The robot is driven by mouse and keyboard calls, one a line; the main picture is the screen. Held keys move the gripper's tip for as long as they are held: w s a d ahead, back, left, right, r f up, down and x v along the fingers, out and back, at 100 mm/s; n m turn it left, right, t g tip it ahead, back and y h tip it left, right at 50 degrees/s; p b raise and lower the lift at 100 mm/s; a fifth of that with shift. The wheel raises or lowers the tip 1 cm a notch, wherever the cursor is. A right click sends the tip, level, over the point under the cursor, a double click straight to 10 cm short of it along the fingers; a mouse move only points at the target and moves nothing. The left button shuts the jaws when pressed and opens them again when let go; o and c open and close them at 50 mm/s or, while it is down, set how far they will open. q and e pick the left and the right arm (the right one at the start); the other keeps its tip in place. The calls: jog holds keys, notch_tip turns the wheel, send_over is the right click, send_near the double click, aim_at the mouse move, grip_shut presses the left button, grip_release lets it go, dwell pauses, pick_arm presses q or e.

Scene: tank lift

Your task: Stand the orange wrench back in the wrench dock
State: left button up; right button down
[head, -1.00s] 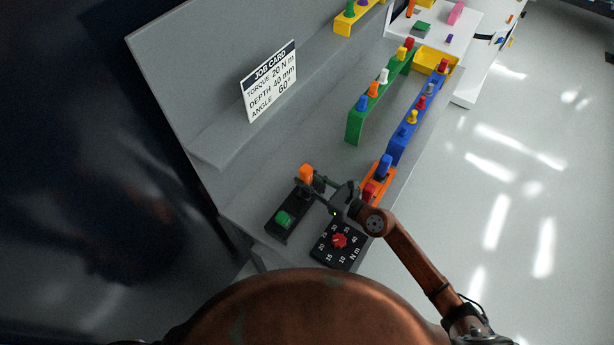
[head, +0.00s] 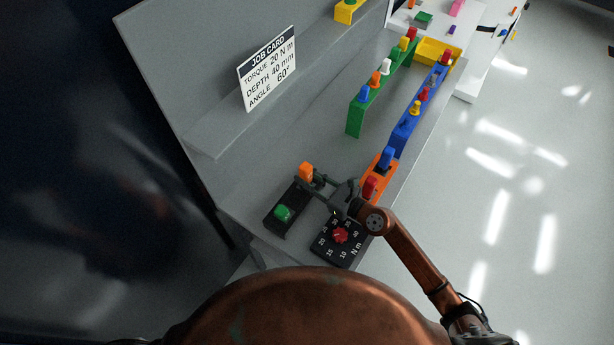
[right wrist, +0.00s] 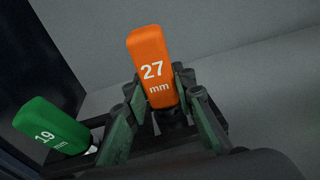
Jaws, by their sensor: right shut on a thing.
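The orange wrench (head: 305,171) stands at the far end of the black wrench dock (head: 284,222). It also shows in the right wrist view (right wrist: 153,68), its handle marked 27 mm and slightly tilted in the picture. My right gripper (head: 315,187) is shut on the orange wrench below its handle; it also shows in the right wrist view (right wrist: 168,100). The green wrench (head: 283,212), marked 19 mm in the right wrist view (right wrist: 52,125), stands in the near end of the dock. The lower end of the orange wrench is hidden, so I cannot tell how deep it sits.
A black torque dial plate (head: 323,249) with a red knob lies right of the dock. An orange rack (head: 371,197), a blue rack (head: 404,132) and a green rack (head: 355,122) stand beyond. A job card (head: 267,68) stands on the back ledge. The bench middle is clear.

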jog(key=shift+f, duration=0.15)
jog(key=c, duration=1.7)
grip_release()
jog(key=shift+o, duration=0.8)
